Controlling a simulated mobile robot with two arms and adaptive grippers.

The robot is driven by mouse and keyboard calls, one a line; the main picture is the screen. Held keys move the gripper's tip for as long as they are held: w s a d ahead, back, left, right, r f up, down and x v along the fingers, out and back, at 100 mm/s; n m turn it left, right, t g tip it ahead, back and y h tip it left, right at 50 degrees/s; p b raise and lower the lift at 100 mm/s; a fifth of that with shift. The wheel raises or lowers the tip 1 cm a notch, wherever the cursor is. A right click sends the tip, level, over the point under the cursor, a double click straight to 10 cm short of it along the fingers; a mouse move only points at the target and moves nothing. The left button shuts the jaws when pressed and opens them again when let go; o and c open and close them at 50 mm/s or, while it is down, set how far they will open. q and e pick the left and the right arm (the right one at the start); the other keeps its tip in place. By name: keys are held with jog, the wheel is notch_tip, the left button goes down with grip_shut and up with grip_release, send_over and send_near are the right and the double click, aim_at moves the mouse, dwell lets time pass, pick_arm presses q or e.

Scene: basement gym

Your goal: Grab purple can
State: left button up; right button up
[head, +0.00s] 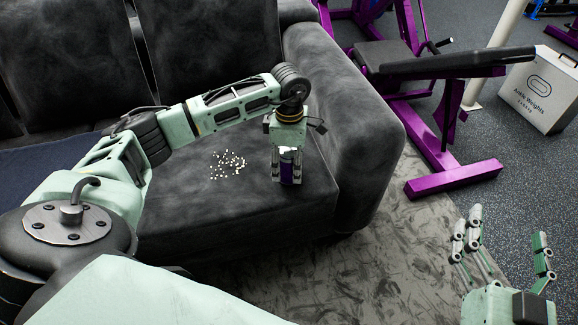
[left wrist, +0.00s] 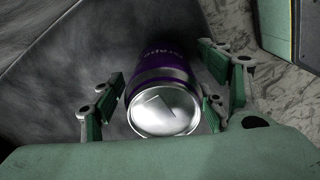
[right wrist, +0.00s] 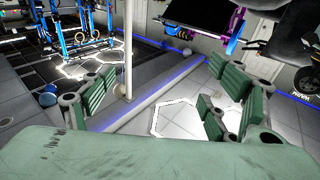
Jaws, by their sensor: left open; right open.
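The purple can (head: 287,167) stands upright on the sofa seat, near its front right. In the left wrist view the can (left wrist: 163,95) shows its silver top and purple side between the fingers. My left gripper (head: 287,177) points down over the can, with its fingers on either side of it; it also shows in the left wrist view (left wrist: 160,105). It is open, with a small gap visible at the left fingers; contact on the right side is hard to tell. My right gripper (head: 508,245) is open and empty at the lower right, also in the right wrist view (right wrist: 155,100).
The dark sofa (head: 190,210) has a raised armrest (head: 350,110) right of the can. Small white pieces (head: 228,164) lie scattered on the seat left of it. A purple-framed bench (head: 450,180) and an ankle weights box (head: 542,90) stand farther right.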

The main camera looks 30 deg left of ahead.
pick_arm(q)
notch_tip(320, 180, down, 3)
jog(key=shift+r+b, duration=0.15)
jog(key=shift+b, duration=0.15)
pick_arm(e)
jog(key=r+t, duration=0.1)
jog(key=r, duration=0.2)
jog(key=r+t, duration=0.1)
jog(key=shift+s+a+r+t+y, duration=0.15)
jog(key=shift+s+a+t+y, duration=0.05)
jog(key=shift+s+t+y, duration=0.15)
pick_arm(q)
jog(key=c, duration=0.8)
